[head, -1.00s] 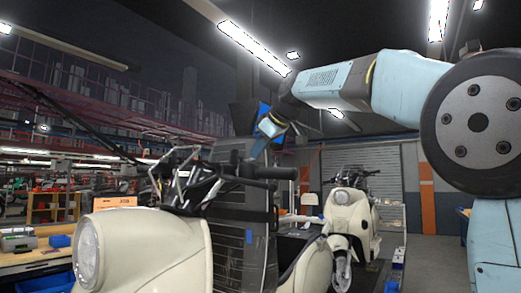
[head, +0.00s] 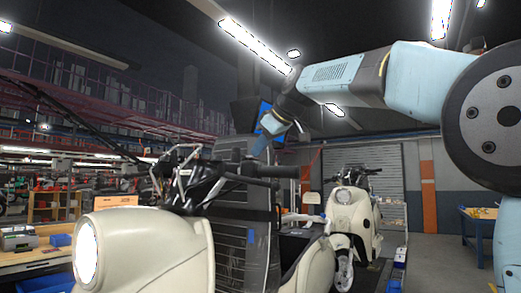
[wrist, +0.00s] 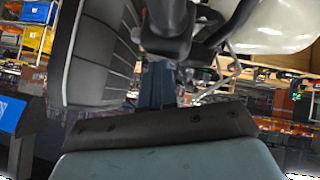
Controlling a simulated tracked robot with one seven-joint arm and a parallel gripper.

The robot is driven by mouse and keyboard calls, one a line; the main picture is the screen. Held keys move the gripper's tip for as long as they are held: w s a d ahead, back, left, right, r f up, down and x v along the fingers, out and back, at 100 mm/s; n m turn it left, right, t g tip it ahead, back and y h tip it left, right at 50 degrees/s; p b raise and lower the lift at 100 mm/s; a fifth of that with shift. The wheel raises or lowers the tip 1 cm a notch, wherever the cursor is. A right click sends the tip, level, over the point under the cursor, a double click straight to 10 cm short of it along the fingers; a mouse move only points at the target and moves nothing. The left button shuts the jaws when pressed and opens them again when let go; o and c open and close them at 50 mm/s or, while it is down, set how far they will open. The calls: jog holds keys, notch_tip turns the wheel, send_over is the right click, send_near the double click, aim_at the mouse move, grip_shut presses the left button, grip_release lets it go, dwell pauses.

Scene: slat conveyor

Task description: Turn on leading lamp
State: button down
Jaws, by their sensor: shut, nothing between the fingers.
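The leading scooter (head: 155,250) is cream and stands at the front left in the head view. Its round headlamp (head: 86,254) glows bright white. My gripper (head: 232,176) is shut and empty, with its blue fingers at the handlebar (head: 262,171) beside the inner end of the grip. In the wrist view the shut fingers (wrist: 157,82) point at the dark handlebar controls (wrist: 168,28). The fingertips are close to the controls; whether they touch is hidden.
A second cream scooter (head: 352,222) stands behind on the line. A dark ribbed seat or panel (head: 248,235) rises close beside the handlebar.

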jog(key=shift+r, duration=0.5)
jog(key=r, duration=0.3)
jog(key=shift+s+d+r, duration=0.2)
jog(key=shift+d+r, duration=0.05)
jog(key=shift+r, duration=0.05)
jog(key=w+v, duration=0.1)
jog(key=v, duration=0.8)
jog(key=shift+d+r, duration=0.15)
jog(key=shift+d, duration=0.3)
